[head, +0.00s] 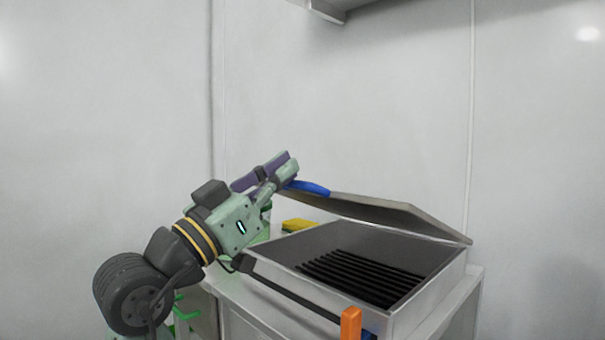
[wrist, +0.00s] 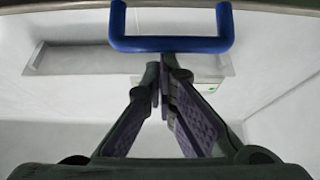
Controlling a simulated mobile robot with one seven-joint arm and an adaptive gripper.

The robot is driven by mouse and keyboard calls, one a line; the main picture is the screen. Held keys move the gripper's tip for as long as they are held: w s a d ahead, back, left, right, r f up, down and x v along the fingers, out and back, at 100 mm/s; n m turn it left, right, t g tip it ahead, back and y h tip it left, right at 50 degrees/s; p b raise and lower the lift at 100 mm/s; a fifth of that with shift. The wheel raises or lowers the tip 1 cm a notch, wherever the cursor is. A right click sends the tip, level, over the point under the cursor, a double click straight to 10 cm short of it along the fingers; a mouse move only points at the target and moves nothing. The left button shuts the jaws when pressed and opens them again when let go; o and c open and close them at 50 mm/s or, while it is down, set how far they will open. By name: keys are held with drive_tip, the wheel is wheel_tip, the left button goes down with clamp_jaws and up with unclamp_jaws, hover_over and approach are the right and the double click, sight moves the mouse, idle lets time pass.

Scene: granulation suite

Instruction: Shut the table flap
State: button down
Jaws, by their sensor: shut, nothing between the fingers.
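The table flap (head: 390,212) is a grey lid over a shallow metal box (head: 430,303), standing partly open and tilted, with its raised edge to the left. A blue handle (head: 308,187) is on that raised edge; it also shows as a U-shaped bar at the top of the wrist view (wrist: 170,45). My gripper (head: 290,166) is shut and empty, its fingertips close to the handle. In the wrist view its fingertips (wrist: 166,70) lie just below the handle bar. I cannot tell whether they touch it.
Dark slats (head: 362,277) line the box, which sits on a pale table (head: 250,328). An orange piece (head: 350,323) stands at the front. A yellow item (head: 298,225) and a green container (head: 264,222) are behind. A shelf (head: 345,8) hangs on the wall above.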

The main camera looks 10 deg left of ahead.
drive_tip(key=s+a+f+t+h+b, duration=0.1)
drive_tip(key=s+a+f+b, duration=0.1)
drive_tip(key=f+b, duration=1)
wheel_tip(320, 180, down, 5)
drive_tip(key=shift+s+r, duration=0.1)
drive_tip(key=shift+s, duration=0.4)
drive_tip(key=shift+w, duration=0.1)
drive_tip(key=s+a, duration=0.8)
drive_tip(key=s, duration=0.4)
drive_tip(key=shift+s+a+f+t, duration=0.25)
drive_tip(key=shift+a+f+t, duration=0.15)
